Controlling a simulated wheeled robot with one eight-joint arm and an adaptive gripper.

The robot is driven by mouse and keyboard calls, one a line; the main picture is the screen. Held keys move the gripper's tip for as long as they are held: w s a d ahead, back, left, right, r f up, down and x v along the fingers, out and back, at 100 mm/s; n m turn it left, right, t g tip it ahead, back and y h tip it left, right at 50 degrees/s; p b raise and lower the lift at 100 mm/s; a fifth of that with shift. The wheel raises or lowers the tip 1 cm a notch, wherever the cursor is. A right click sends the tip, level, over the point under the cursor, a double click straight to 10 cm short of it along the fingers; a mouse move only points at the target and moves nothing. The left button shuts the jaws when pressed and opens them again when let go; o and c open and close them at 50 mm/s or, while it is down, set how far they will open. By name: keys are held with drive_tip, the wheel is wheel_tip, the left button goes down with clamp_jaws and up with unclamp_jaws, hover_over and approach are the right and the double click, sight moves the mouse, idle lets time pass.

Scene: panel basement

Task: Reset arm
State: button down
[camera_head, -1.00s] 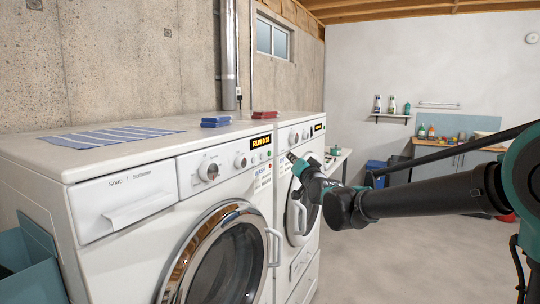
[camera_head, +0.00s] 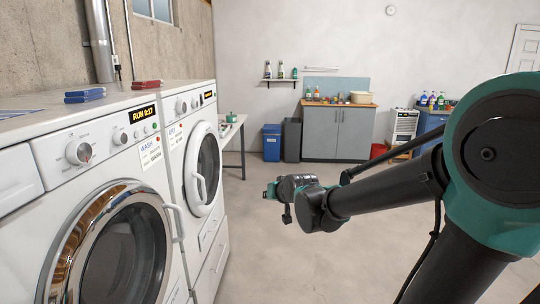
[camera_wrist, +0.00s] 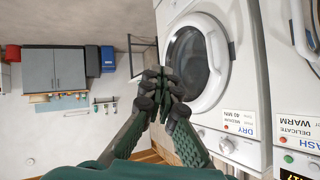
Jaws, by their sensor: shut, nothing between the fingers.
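My gripper (camera_head: 270,191) is at the end of my outstretched arm, in front of the dryer and over open floor in the head view. In the wrist view my gripper (camera_wrist: 161,76) has its dark fingers together, with nothing between them. The washer (camera_head: 100,160) stands at the left with its round door shut and its display lit with RUN. The dryer (camera_head: 200,170) stands just beyond it, door shut; it also fills the right of the wrist view (camera_wrist: 245,60). My gripper appears apart from both machines.
A small table (camera_head: 231,128) stands past the dryer. Bins (camera_head: 272,142) and a grey cabinet (camera_head: 338,132) line the back wall. A blue cabinet (camera_head: 428,128) is at the right. The middle floor is clear.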

drive_tip(key=s+d+f+g+h, duration=0.2)
drive_tip(key=s+d+f+g, duration=0.1)
drive_tip(key=s+d+f, duration=0.5)
drive_tip(key=s+d+f+m+g+h, duration=0.1)
drive_tip(key=s+d+f+g+h, duration=0.1)
drive_tip(key=s+d+f, duration=0.7)
drive_tip(key=s+d+g, duration=0.1)
drive_tip(key=s+d, duration=0.2)
drive_tip(key=s, duration=0.2)
drive_tip(key=shift+s+f+h, duration=0.25)
drive_tip(key=shift+s+h, duration=0.1)
drive_tip(key=shift+h, duration=0.05)
drive_tip(key=shift+a, duration=0.1)
